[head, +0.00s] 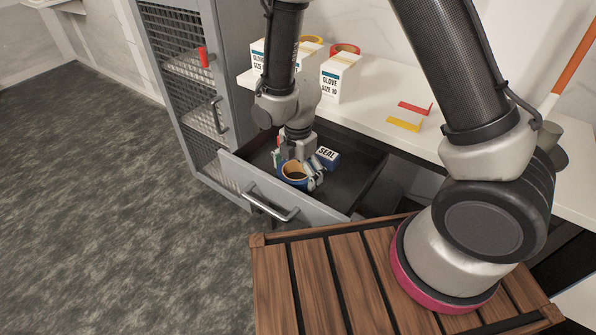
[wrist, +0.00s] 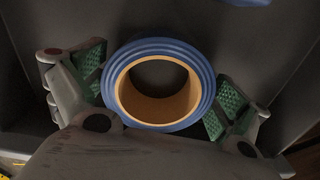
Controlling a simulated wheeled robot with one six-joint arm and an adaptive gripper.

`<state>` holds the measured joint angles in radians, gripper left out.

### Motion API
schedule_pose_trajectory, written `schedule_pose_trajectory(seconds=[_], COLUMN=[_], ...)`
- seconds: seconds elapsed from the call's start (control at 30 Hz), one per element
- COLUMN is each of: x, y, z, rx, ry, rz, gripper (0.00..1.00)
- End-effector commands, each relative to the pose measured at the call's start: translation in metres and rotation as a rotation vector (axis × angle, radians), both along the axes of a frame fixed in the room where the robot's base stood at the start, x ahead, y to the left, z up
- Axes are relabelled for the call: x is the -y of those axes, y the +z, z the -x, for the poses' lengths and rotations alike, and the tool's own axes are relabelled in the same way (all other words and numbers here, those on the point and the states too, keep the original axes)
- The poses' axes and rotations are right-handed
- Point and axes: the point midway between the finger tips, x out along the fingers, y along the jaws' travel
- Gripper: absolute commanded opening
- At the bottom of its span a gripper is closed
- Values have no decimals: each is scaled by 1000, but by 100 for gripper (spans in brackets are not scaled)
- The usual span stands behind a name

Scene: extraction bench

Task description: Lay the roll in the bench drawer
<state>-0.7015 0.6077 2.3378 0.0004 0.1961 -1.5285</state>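The roll (head: 286,181), a blue ring with a tan core, is low inside the open bench drawer (head: 235,170). In the wrist view the roll (wrist: 204,85) sits centred between the green finger pads, its hole facing the camera. My gripper (head: 299,169) points down into the drawer, its fingers on either side of the roll. In the wrist view my gripper (wrist: 160,92) appears shut on it, the pads against its sides. Whether the roll touches the drawer floor (wrist: 275,50) I cannot tell.
A blue box marked SEAL (head: 328,156) lies in the drawer beside the roll. Glove boxes (head: 340,83) and red and yellow pieces (head: 405,124) are on the white bench top (head: 375,110). A grey mesh cabinet (head: 185,100) stands left. A slatted wooden surface (head: 315,280) is in front.

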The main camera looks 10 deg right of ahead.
Motion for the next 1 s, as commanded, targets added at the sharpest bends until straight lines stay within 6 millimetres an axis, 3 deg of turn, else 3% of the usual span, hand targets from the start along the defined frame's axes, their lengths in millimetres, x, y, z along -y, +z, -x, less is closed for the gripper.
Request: schedule_pose_trajectory(seconds=[0.37, 0.8, 1.0], x=[0, -1, 0], y=[7, 97, 119], z=[0, -1, 0], rx=[2, 4, 0], ry=[0, 0, 0], rz=[-1, -3, 0], gripper=[100, 100, 100])
